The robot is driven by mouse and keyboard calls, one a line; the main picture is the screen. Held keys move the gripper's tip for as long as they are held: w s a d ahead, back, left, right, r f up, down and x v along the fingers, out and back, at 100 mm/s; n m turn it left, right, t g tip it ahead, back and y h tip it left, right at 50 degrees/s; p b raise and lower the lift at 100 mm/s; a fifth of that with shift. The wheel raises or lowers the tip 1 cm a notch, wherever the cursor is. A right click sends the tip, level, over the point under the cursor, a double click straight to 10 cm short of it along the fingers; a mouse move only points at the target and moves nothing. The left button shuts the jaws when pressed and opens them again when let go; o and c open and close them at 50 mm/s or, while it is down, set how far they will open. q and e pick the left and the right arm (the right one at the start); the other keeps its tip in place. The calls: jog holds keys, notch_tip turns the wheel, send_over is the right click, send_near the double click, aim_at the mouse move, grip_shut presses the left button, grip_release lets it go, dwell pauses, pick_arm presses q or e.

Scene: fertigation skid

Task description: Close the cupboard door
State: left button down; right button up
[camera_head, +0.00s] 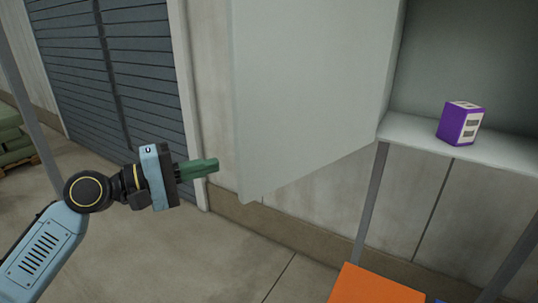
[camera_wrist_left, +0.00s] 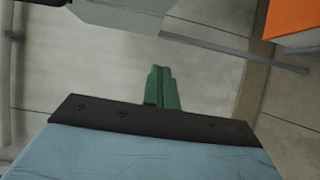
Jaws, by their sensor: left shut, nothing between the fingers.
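The pale grey cupboard door (camera_head: 300,90) stands open, swung out to the left of the cupboard (camera_head: 470,50). My left gripper (camera_head: 214,165) is just left of the door's lower free edge, with its green fingers shut and empty and pointing right toward the door. In the head view a small gap seems to lie between the fingertips and the door. In the left wrist view the gripper (camera_wrist_left: 161,70) also shows shut, and the door's lower part (camera_wrist_left: 125,12) is at the top. My right gripper is not in view.
A purple box (camera_head: 461,124) stands on the cupboard's bottom shelf. Grey legs (camera_head: 370,200) support the cupboard. An orange object (camera_head: 372,285) is below it. A slatted shutter (camera_head: 120,70) and green sacks (camera_head: 12,140) are at the left. The floor beneath the door looks clear.

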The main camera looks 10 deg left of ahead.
aim_at(269, 160)
pick_arm(q)
jog(key=shift+g+h, duration=0.3)
jog(key=shift+h, duration=0.1)
jog(key=d+p, duration=0.1)
jog(key=d, duration=0.3)
jog(key=w+d+r+p, duration=0.1)
jog(key=d+p, duration=0.1)
jog(key=d, duration=0.2)
jog(key=w+d+r+p, duration=0.1)
jog(key=d, duration=0.3)
jog(key=shift+p, duration=0.3)
jog(key=shift+d, duration=0.1)
